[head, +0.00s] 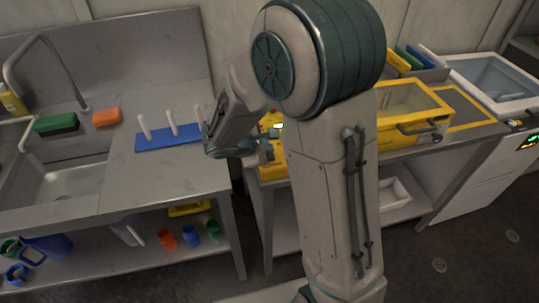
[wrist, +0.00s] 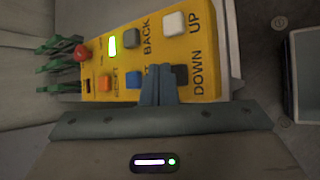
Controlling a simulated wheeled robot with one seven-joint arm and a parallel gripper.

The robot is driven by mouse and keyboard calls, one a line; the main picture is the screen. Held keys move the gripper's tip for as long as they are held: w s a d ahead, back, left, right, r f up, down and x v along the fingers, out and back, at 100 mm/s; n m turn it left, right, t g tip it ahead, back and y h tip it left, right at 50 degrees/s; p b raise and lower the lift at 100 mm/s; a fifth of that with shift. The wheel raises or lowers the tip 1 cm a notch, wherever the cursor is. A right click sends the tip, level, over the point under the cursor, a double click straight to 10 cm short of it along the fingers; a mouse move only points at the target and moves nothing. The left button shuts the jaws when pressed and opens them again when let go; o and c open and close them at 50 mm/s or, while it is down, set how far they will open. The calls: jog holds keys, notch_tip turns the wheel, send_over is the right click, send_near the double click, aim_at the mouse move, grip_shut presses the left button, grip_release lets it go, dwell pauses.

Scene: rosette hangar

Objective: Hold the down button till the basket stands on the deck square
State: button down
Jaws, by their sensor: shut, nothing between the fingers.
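The yellow control box (wrist: 150,48) fills the middle of the wrist view. Its dark DOWN button (wrist: 181,75) sits beside the printed word DOWN, below the white UP button (wrist: 174,23). My gripper (wrist: 158,72) is shut and empty, its tips over the box between the blue button (wrist: 133,80) and the DOWN button. Whether the tips touch the DOWN button I cannot tell. In the head view the control box (head: 272,171) is mostly hidden behind my arm. A yellow outline (head: 470,124) marks a square on the right bench. I cannot make out a basket.
A yellow framed case (head: 437,118) and a white tank (head: 490,75) stand on the right. A blue rack with white pegs (head: 165,140) stands on the left bench by the sink (head: 60,178). A red knob (wrist: 81,53) and a lit green lamp (wrist: 112,46) are on the box.

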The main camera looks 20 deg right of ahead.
jog(key=shift+f, duration=0.1)
dwell(0.6)
jog(key=shift+f+b, duration=0.4)
jog(key=shift+b, duration=0.25)
